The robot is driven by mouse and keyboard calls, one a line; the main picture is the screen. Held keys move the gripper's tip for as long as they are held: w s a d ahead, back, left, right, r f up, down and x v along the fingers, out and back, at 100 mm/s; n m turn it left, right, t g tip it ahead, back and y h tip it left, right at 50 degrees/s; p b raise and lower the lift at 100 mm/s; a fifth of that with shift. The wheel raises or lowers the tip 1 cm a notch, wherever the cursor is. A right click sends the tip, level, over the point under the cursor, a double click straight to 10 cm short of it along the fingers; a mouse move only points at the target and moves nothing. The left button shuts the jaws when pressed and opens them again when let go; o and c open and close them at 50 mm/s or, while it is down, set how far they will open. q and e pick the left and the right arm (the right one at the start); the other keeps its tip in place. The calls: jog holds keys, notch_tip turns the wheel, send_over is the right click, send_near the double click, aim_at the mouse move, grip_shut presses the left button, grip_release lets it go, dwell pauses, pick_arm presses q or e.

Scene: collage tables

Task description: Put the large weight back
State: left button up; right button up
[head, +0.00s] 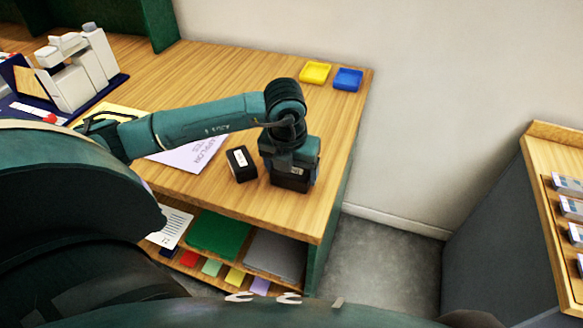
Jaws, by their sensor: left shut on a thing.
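My left gripper (290,176) points down at the right part of the wooden table, near its front right corner. It is shut on a dark block (290,184) at its lower end, at or just above the table top. The gripper hides most of this block, so I cannot confirm that it is the large weight. A black block with a white label (241,163) stands on the table just left of the gripper, apart from it. My right gripper is not in view.
The wooden table (335,120) has a yellow tray (315,73) and a blue tray (348,79) at its back right. A printed sheet (190,156) lies left of the black block. White equipment (80,70) stands far left. A lower shelf holds coloured sheets (219,236). Another table (541,150) is right.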

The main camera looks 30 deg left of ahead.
aim_at(289, 175)
pick_arm(q)
jog(key=shift+w, duration=0.1)
jog(key=o, duration=1.8)
jog(key=shift+c, duration=0.2)
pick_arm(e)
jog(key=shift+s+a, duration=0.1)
pick_arm(q)
jog(key=shift+r, duration=0.5)
notch_tip(289, 175, up, 11)
jog(key=s+b, duration=0.1)
jog(key=s, duration=0.1)
jog(key=shift+d, duration=0.2)
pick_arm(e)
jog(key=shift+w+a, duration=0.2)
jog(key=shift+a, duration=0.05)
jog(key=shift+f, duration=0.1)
